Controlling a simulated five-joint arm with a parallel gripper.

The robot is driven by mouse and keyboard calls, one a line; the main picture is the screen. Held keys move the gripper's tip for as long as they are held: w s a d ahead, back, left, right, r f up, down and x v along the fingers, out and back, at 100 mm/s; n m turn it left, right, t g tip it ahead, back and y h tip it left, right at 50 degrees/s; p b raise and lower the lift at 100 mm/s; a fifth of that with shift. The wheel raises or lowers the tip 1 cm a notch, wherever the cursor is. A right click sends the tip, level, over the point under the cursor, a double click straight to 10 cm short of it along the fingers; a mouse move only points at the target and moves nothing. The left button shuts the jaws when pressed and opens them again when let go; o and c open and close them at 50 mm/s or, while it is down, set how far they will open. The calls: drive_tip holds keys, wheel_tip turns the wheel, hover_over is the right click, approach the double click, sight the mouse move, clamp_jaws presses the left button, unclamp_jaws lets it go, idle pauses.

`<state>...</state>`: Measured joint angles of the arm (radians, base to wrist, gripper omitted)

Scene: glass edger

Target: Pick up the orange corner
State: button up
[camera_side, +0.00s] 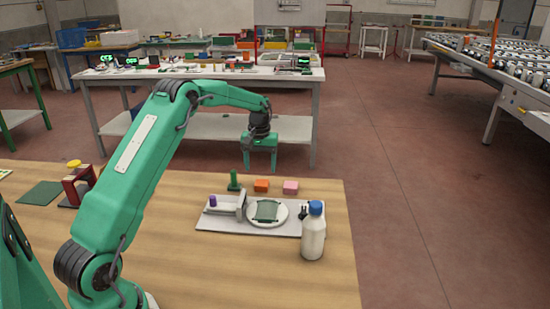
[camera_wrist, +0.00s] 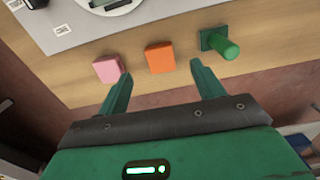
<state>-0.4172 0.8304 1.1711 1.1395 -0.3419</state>
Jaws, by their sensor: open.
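The orange corner (camera_side: 261,186) is a small orange block on the wooden table, between a green peg on a base and a pink block. It also shows in the wrist view (camera_wrist: 160,58), ahead of my fingertips and roughly midway between them. My gripper (camera_side: 260,168) is green and hangs above the table near the orange corner, pointing down. In the wrist view its two fingers (camera_wrist: 157,69) are spread apart with nothing between them.
The pink block (camera_side: 291,187) and the green peg (camera_side: 234,181) stand close on either side. A grey plate (camera_side: 222,225) with a round white disc (camera_side: 280,217) lies just in front. A white bottle with a blue cap (camera_side: 313,235) stands at its right. The table's back edge is near.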

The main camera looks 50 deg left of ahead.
sight(261, 185)
drive_tip(key=shift+f, duration=1.25)
drive_tip(key=shift+f, duration=0.1)
drive_tip(key=shift+d+f, duration=0.1)
drive_tip(key=shift+f, duration=2.45)
drive_tip(key=c, duration=1)
